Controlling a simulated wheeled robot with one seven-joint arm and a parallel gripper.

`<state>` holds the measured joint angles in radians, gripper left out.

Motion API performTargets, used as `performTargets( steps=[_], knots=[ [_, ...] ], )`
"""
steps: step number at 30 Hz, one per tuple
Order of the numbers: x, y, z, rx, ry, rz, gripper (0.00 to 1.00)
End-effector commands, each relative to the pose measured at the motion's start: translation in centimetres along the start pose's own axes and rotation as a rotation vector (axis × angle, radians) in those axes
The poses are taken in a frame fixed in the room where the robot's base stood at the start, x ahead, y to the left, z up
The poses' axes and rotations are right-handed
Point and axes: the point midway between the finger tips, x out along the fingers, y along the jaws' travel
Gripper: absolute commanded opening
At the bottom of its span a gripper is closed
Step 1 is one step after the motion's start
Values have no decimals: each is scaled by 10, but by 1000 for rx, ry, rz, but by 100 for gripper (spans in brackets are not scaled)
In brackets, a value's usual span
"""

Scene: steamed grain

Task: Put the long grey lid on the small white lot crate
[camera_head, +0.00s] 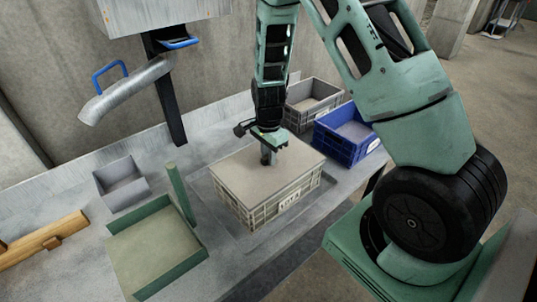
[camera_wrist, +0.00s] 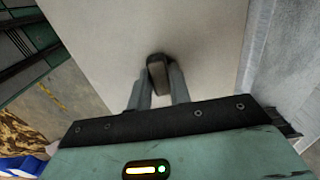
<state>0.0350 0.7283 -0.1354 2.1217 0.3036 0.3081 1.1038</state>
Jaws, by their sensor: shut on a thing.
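The long grey lid (camera_head: 238,178) lies flat over the small white lot crate (camera_head: 292,199), covering its whole top. Its edges line up with the crate's rim; I cannot tell whether a thin gap is left. The crate's slatted sides and a small label show below it. My gripper (camera_head: 268,157) points down over the lid's middle and is shut on the lid's handle. In the wrist view the two fingers (camera_wrist: 158,88) pinch the dark handle (camera_wrist: 158,74), with the pale lid (camera_wrist: 105,40) filling the space around it. The crate's inside is hidden.
A grey crate (camera_head: 291,121) and a blue crate (camera_head: 328,151) stand behind to the right. A green tray (camera_head: 195,258) with a post, a small grey bin (camera_head: 101,187) and a wooden tool (camera_head: 40,240) are at left. A metal chute (camera_head: 125,90) hangs above the bench.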

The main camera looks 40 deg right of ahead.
Motion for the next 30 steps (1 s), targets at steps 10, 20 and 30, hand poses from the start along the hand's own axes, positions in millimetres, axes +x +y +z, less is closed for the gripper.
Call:
performTargets(
  steps=[10,20,30],
  knots=[
    [2,0,0,0,0,1,45],
    [1,2,0,0,0,5,45],
    [-57,-1,0,-3,2,-6,45]
  ],
)
